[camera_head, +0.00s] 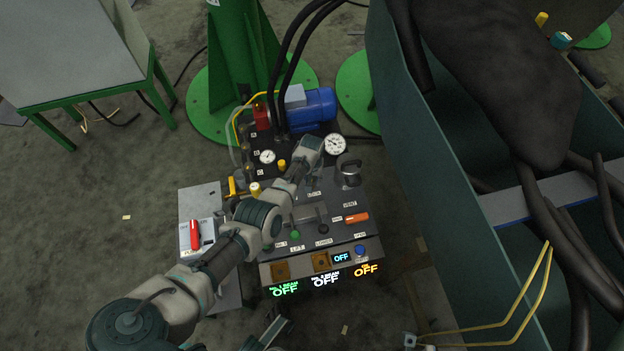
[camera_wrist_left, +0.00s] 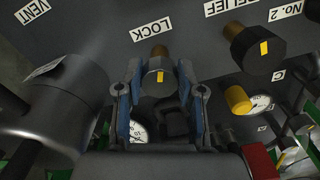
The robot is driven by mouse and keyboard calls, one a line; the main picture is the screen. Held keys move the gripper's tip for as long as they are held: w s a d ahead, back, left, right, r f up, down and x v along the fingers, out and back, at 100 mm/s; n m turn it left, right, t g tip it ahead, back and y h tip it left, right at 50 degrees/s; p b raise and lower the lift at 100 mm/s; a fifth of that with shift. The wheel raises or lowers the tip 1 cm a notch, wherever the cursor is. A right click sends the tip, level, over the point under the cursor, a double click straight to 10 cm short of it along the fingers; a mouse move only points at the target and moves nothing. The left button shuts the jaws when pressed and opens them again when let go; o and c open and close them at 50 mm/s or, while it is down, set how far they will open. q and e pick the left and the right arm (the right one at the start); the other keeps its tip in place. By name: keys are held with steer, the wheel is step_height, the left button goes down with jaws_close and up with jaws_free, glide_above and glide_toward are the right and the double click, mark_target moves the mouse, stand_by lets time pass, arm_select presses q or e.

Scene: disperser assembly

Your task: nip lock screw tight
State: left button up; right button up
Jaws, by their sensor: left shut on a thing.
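The lock screw (camera_wrist_left: 159,77) shows in the left wrist view under the LOCK label. It has a brass stem and a dark grey head with a yellow mark. My left gripper (camera_wrist_left: 159,88) has one blue-padded finger on each side of the head and is shut on it. In the head view my left arm reaches over the control panel (camera_head: 340,225) from the lower left, and its wrist hides the screw and the fingertips. A dark gripper-like part of mine, probably the right gripper (camera_head: 268,333), shows at the bottom edge, too partly to tell its state.
A black knob (camera_wrist_left: 255,47) and a yellow knob (camera_wrist_left: 237,99) sit right of the screw. A large dark cylinder (camera_wrist_left: 55,115) stands left. In the head view, a blue motor (camera_head: 312,107) and gauges stand behind the panel, and a teal-walled machine (camera_head: 415,130) is at right.

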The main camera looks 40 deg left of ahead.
arm_select(q)
steer(key=shift+w+a+r+m, duration=0.15)
steer(key=shift+w+r+m, duration=0.05)
steer(key=shift+m, duration=0.7)
steer(key=o, duration=1.1)
steer(key=shift+f, duration=0.1)
steer(key=shift+o, duration=0.2)
steer(key=shift+f, duration=0.1)
step_height(320, 180, up, 12)
